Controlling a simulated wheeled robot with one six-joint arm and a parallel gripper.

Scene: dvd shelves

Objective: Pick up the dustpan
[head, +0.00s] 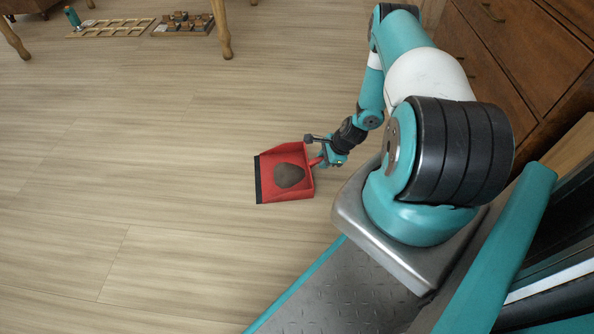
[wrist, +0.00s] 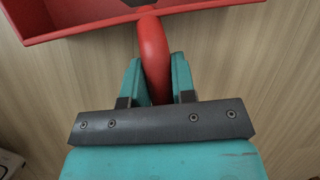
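The red dustpan (head: 303,183) has a dark front edge on its left and a brown rounded lump (head: 289,175) lying in it. It is out over the wood floor, its handle towards my arm. In the wrist view, the back of the pan (wrist: 95,22) crosses the top, and its red handle (wrist: 154,55) runs down between the two teal fingers. My gripper (wrist: 156,78) is shut on the handle, with a finger against each side. It also shows in the head view (head: 322,155). I cannot tell whether the pan touches the floor.
Wooden drawers (head: 515,50) stand at the right, beside my arm. A wooden-legged table (head: 222,30) is at the far top, with a wooden tray of small blocks (head: 184,24) and a slatted frame (head: 112,28) on the floor near it. The floor at left is clear.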

